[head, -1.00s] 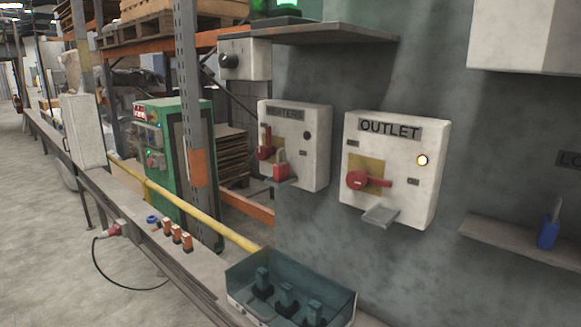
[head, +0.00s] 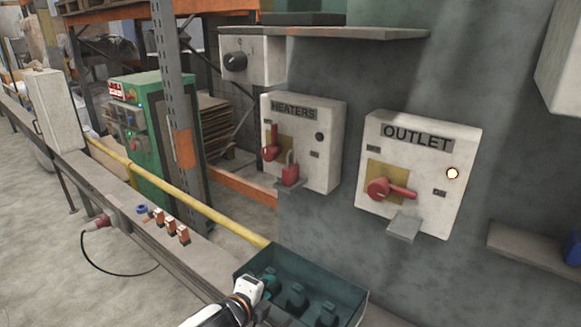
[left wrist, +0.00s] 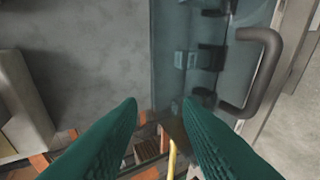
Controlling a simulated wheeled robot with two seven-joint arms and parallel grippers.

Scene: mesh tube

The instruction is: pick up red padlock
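The red padlock (head: 290,174) has a grey shackle and sits at the lower part of the white HEATERS box (head: 325,150), beside and below that box's red switch handle (head: 270,148). My left gripper (head: 268,282) is low in the head view, in front of the teal bin, well below and apart from the padlock. In the left wrist view its green fingers (left wrist: 160,104) are spread with nothing between them. I cannot make out the padlock in the left wrist view. My right gripper is in no view.
The teal bin (head: 345,290) holds several dark objects. The OUTLET box (head: 455,150), with a red handle and a small ledge (head: 404,226), is right of HEATERS. A yellow pipe (head: 200,205) runs along the bench. A dark curved handle (left wrist: 268,60) shows in the wrist view.

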